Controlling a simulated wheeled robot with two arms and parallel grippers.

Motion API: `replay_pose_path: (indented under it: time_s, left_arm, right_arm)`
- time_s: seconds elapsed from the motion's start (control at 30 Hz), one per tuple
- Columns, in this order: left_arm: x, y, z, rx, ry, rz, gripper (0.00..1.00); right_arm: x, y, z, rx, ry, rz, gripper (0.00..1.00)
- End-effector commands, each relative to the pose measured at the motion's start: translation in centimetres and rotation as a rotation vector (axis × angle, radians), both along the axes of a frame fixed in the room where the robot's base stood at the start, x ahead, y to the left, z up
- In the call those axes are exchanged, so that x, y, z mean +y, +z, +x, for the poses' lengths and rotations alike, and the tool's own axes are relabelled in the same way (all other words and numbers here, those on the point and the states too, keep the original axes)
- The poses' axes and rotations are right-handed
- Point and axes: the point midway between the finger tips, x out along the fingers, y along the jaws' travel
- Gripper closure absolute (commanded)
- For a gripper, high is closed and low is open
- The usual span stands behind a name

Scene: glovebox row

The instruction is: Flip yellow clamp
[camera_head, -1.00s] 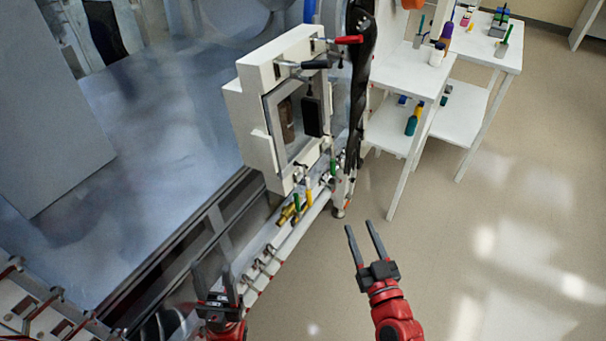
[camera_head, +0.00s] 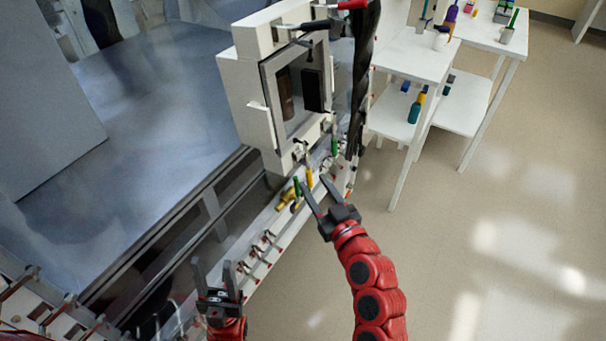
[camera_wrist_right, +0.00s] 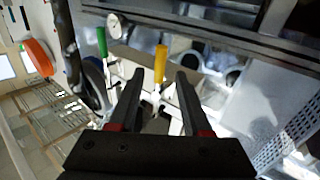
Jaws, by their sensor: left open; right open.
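The yellow clamp handle (camera_head: 309,177) stands upright on the rail below the white window box, beside a green handle (camera_head: 296,187). In the right wrist view the yellow handle (camera_wrist_right: 160,64) shows between and beyond my fingertips. My right gripper (camera_head: 314,190) is open, its fingers pointing at the handle; it also shows open in the wrist view (camera_wrist_right: 161,80). I cannot tell whether it touches the handle. My left gripper (camera_head: 213,270) is open and empty at the lower left, near the rail's front part.
The white window box (camera_head: 268,105) rises just behind the clamps. A second green handle (camera_head: 334,145) stands to the right. A black hanging sleeve (camera_head: 364,75) is further right. A white shelf table (camera_head: 415,55) with bottles stands at the back. Open floor lies to the right.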

Motion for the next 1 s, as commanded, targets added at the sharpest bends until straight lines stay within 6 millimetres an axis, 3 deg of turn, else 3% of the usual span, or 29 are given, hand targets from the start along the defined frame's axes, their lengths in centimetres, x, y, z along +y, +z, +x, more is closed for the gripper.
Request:
replay_pose_path:
  time_s: [0.1, 0.3, 0.77, 0.8, 1.0]
  left_arm:
    - [0.0, 1.0, 0.0, -0.002, 0.0, 0.0, 0.5]
    - [0.0, 1.5, 0.0, -0.002, 0.0, 0.0, 0.5]
    - [0.0, 1.6, 0.0, -0.002, 0.0, 0.0, 0.5]
    - [0.0, 1.6, 0.0, -0.002, 0.0, 0.0, 0.5]
    - [0.0, 1.6, 0.0, -0.002, 0.0, 0.0, 0.5]
  right_arm:
    - [1.3, 0.6, 2.5, 0.002, 0.003, 0.0, 0.52]
    - [2.6, 0.5, 5.3, 0.0, 0.0, -0.001, 0.52]
    - [3.2, 0.3, 6.5, 0.0, -0.001, -0.002, 0.52]
    - [3.2, 0.3, 6.5, 0.0, -0.001, -0.002, 0.53]
    - [3.2, 0.3, 6.5, 0.0, -0.001, -0.002, 0.89]
